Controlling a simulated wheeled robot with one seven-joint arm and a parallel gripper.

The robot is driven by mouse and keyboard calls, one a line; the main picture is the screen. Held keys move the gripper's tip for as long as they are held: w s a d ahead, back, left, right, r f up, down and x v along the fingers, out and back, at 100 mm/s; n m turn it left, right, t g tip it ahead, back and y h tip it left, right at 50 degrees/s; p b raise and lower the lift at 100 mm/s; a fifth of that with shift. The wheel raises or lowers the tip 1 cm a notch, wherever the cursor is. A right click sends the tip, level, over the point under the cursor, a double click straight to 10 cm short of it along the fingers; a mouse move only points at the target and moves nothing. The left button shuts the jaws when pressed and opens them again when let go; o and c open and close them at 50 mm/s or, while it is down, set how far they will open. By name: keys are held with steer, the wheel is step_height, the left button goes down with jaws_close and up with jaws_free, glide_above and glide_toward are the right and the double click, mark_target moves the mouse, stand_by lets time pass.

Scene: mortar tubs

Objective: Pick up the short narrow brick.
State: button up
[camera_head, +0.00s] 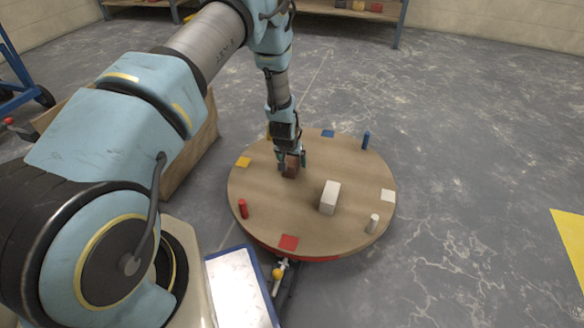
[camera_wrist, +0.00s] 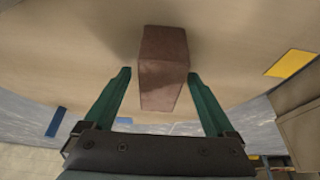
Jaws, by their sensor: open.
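A reddish-brown brick (camera_head: 290,168) stands on the round wooden table (camera_head: 262,205), toward its far side in the head view. In the wrist view the brown brick (camera_wrist: 163,68) sits ahead of the fingertips, its near end between them. A white brick (camera_head: 329,196) stands on the table to the right of and nearer than the brown one. My gripper (camera_head: 291,163) is open, with a finger on either side of the brown brick.
A red peg (camera_head: 243,208), a blue peg (camera_head: 366,140) and a white peg (camera_head: 373,223) stand near the table's rim. Flat yellow (camera_head: 243,162), blue (camera_head: 328,133), white (camera_head: 388,196) and red (camera_head: 288,242) squares lie near the edge. A cardboard box (camera_head: 190,150) stands left of the table.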

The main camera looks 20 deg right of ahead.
steer(key=shift+w+f, duration=0.1)
steer(key=shift+f, duration=0.1)
jaws_close()
stand_by(0.6)
steer(key=shift+d, duration=0.1)
